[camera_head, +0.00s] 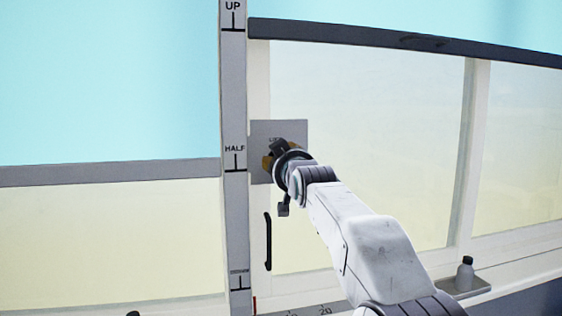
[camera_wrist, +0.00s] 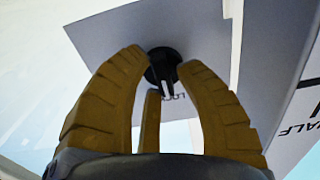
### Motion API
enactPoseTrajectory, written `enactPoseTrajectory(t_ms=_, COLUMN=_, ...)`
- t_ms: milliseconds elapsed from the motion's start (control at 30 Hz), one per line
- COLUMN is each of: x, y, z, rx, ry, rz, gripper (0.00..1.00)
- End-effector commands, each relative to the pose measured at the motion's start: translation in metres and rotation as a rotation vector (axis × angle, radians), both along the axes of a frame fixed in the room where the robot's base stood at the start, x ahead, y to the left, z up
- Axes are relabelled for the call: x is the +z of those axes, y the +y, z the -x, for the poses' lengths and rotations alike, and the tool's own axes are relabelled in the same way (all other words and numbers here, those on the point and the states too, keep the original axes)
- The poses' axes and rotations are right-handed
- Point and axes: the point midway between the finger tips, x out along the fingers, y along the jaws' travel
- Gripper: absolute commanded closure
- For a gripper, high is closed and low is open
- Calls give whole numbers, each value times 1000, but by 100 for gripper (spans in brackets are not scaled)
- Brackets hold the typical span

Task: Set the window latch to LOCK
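The window latch is a black round knob (camera_wrist: 163,66) with a white pointer mark, mounted on a grey plate (camera_wrist: 98,35). In the wrist view the mark points down the picture, close beside the partly hidden lettering "LOC". My gripper (camera_wrist: 160,60) is open, its brown fingers spread on both sides of the knob; a third finger shows below it. I cannot tell whether any finger touches the knob. In the head view the plate (camera_head: 298,130) is on the window frame, and my gripper (camera_head: 270,152) is in front of it, hiding most of the knob.
A vertical scale strip (camera_head: 235,110) marked UP and HALF stands just left of the plate. A black handle (camera_head: 267,242) is below it. Window panes spread on both sides.

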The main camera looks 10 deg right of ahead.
Motion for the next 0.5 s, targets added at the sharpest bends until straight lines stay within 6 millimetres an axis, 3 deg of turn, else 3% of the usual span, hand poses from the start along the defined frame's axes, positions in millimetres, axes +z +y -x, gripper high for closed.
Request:
enactPoseTrajectory(t_ms=167, x=0, y=0, z=0, rx=0, ry=2, rz=-1, gripper=53)
enactPoseTrajectory(t_ms=500, x=-1, y=-1, z=2, rx=-1, ry=3, rz=-1, gripper=52)
